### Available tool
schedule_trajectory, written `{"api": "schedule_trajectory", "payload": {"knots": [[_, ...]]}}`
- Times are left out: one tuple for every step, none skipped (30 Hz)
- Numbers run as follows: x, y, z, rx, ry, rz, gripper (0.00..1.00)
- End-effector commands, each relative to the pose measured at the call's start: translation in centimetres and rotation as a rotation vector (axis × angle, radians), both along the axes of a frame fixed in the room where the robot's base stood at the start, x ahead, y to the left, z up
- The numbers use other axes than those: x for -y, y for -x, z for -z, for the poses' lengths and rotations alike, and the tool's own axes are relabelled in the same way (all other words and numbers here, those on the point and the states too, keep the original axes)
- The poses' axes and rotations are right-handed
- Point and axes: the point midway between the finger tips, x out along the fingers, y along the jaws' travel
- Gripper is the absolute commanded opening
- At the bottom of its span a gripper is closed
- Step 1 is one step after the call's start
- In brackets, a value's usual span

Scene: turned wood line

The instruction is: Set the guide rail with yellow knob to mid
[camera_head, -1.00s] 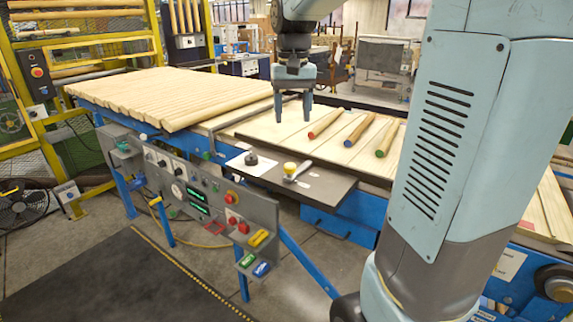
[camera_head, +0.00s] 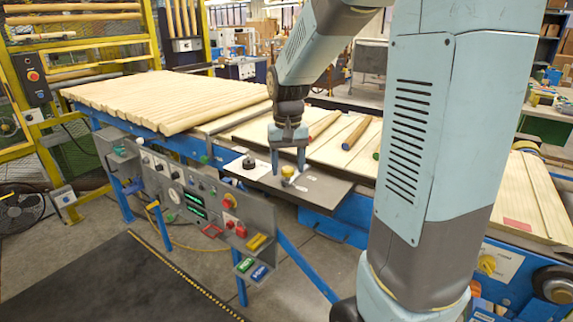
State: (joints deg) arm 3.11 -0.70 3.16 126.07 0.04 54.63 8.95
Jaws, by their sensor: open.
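The yellow knob (camera_head: 288,172) of the guide rail stands on a dark grey plate (camera_head: 322,192) at the front edge of the line. A pale lever or pointer lies beside the knob, partly hidden. My gripper (camera_head: 288,170) points down with its fingers apart, one on each side of the yellow knob as seen from here. I cannot tell whether the fingers touch it. A black knob (camera_head: 249,163) stands on a white label to the left on the same plate. The markings by the yellow knob are too small to read.
Turned rods with red, blue and green ends lie behind the plate; a blue-ended rod (camera_head: 357,133) is clear. A control panel (camera_head: 205,200) with buttons and displays hangs in front. Many pale dowels (camera_head: 165,98) cover the table at left.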

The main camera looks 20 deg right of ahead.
Motion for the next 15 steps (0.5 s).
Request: {"api": "schedule_trajectory", "payload": {"knots": [[0.0,0.0,0.09,0.0,0.0,0.0,0.6],[0.0,0.0,0.11,0.0,0.0,0.0,0.6],[-0.01,0.0,0.12,0.0,0.0,0.0,0.6],[-0.01,0.0,0.12,0.0,0.0,0.0,0.6],[-0.01,0.0,0.11,0.0,0.0,0.0,0.6],[-0.01,0.0,0.11,0.0,0.0,0.0,0.6],[-0.01,0.0,0.11,0.0,0.0,0.0,0.6],[-0.01,0.0,0.11,0.0,0.0,0.0,0.6],[-0.01,0.0,0.1,0.0,0.0,0.0,0.57],[-0.01,0.0,0.1,0.0,0.0,0.0,0.54],[-0.01,0.0,0.1,0.0,0.0,0.0,0.51],[-0.01,0.0,0.1,0.0,0.0,0.0,0.47],[-0.01,0.0,0.09,0.0,0.0,0.0,0.44],[-0.01,0.0,0.09,0.0,0.0,0.0,0.41],[-0.02,0.0,0.09,0.0,0.0,0.0,0.37]]}}
